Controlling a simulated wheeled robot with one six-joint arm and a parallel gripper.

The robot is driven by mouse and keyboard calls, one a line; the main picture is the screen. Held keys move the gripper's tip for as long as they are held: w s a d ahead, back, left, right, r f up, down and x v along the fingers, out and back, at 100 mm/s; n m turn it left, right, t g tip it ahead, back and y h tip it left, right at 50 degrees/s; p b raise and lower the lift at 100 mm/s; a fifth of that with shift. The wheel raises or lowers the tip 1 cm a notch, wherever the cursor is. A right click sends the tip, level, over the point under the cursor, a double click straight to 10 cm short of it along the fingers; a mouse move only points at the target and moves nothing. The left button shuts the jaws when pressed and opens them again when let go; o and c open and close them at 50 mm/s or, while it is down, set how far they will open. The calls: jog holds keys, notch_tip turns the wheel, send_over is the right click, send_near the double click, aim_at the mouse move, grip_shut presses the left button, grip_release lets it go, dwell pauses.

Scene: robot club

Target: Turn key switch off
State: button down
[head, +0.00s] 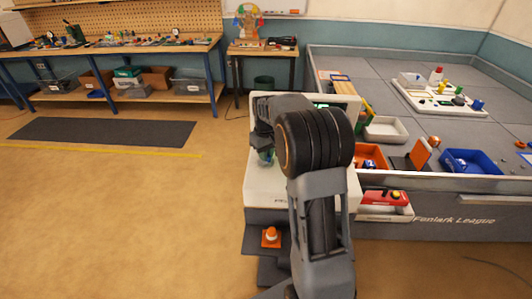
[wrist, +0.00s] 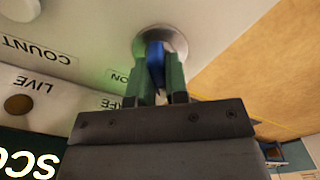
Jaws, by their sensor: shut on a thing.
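The key switch (wrist: 178,41) shows in the wrist view as a round metal collar on a pale panel. A blue key (wrist: 155,58) stands in it. My gripper (wrist: 160,80) has its green fingers closed around the blue key, one on each side. An "ON" label (wrist: 119,77) is beside the fingers, and a partly hidden label ending in "AFE" (wrist: 130,103) is nearer the gripper body. In the head view my arm covers most of the pale console (head: 262,187), and the key is hidden there.
A dark screen (wrist: 30,155) and "COUNT" and "LIVE" labels are on the panel's left. A walled field (head: 440,183) with several trays and parts is at the right. The floor at left is open.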

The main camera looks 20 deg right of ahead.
jog(key=shift+n, duration=0.6)
jog(key=c, duration=1.1)
grip_release()
notch_tip(320, 180, up, 14)
jog(key=shift+f, duration=0.1)
